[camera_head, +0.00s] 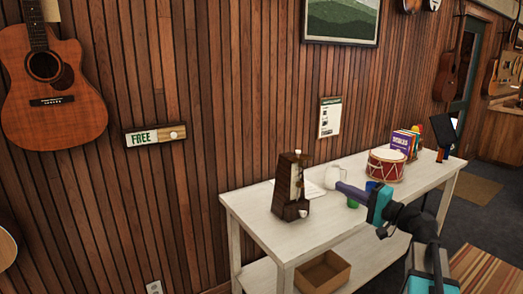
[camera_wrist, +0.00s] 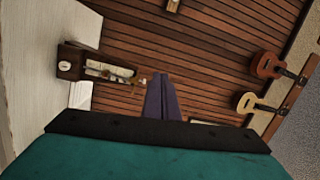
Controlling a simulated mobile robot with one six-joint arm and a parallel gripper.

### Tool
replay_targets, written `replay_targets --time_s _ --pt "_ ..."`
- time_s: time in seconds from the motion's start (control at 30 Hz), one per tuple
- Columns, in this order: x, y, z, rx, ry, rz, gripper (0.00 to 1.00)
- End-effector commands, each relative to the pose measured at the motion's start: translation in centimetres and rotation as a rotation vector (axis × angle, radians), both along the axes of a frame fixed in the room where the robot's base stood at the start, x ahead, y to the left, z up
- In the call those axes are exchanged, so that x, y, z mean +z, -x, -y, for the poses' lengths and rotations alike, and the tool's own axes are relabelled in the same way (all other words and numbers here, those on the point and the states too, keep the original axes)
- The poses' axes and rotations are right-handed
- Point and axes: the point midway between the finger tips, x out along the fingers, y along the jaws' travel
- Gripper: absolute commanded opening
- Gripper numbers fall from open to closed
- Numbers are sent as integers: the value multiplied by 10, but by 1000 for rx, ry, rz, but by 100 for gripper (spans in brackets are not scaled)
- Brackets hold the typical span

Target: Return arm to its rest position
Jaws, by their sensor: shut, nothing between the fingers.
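My gripper (camera_head: 341,187) reaches in from the right over the white table (camera_head: 243,207). Its purple fingers are together with nothing between them, pointing left toward a wooden metronome (camera_head: 289,190). A white mug (camera_head: 333,177) is just behind the fingertips; I cannot tell whether they touch. In the wrist view, the closed fingers (camera_wrist: 162,98) stick out past the teal and black gripper body, and the metronome (camera_wrist: 92,66) lies to their left. The gripper and arm hide part of the table's right half.
A red drum (camera_head: 385,165), several books (camera_head: 404,143) and a dark stand (camera_head: 443,131) are toward the table's far end. A small green item (camera_head: 353,204) sits under the gripper. A cardboard box (camera_head: 322,272) is on the lower shelf. The table's front left is bare.

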Motion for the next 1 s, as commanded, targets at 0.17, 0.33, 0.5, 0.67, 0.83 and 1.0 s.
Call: replay_targets --time_s 0.17,0.33,0.5,0.67,0.83,1.0 --pt "-18 -4 -15 22 -10 -23 0" --pt "-38 -7 -29 42 -22 -50 0" --pt "-66 -9 -47 68 -37 -87 0" --pt "-108 -9 -72 101 -46 -146 0" --pt "-170 -2 -105 143 -26 -235 0" --pt "-235 14 -136 189 20 -329 0"
